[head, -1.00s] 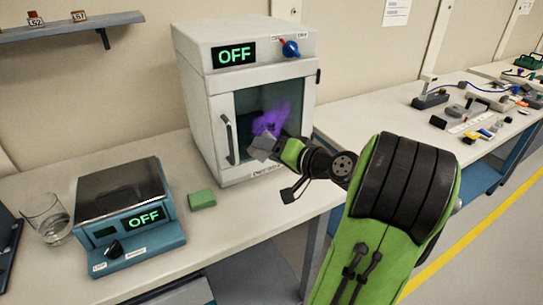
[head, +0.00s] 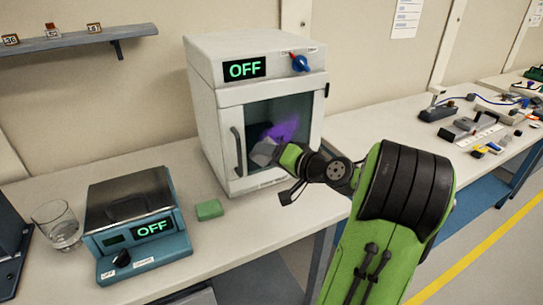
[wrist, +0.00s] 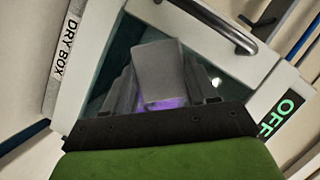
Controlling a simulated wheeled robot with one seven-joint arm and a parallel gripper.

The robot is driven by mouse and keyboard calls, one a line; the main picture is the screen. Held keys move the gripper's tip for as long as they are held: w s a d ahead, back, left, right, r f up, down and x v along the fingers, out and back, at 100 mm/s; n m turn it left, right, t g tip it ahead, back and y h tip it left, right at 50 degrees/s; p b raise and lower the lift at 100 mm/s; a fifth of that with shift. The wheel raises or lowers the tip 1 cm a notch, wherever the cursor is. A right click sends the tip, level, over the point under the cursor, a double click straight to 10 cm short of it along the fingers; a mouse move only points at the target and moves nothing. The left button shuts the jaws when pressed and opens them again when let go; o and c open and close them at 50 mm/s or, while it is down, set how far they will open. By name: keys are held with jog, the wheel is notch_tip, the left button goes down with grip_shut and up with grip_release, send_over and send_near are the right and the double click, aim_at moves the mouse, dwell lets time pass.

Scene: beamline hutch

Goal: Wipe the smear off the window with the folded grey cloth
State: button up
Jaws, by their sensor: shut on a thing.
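The window (head: 254,113) is the dark glass in the white dry box's front door. A purple smear (head: 284,128) shows on the glass, right of its middle; purple also shows in the wrist view (wrist: 165,104), just below the cloth. The folded grey cloth (head: 263,152) is at the lower part of the window. My gripper (wrist: 162,85) is shut on the cloth, with a dark finger on each side of it. The cloth is at or very near the glass; I cannot tell whether it touches. Part of the smear may be hidden behind the cloth and gripper.
The dry box (head: 222,115) has a door handle (head: 237,150) left of the window and reads OFF. A green block (head: 209,209), a teal device (head: 140,228) and a glass (head: 58,224) stand to the left on the bench. Small tools lie on the right bench.

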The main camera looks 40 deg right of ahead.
jog(key=shift+w+d, duration=0.2)
jog(key=shift+w, duration=0.6)
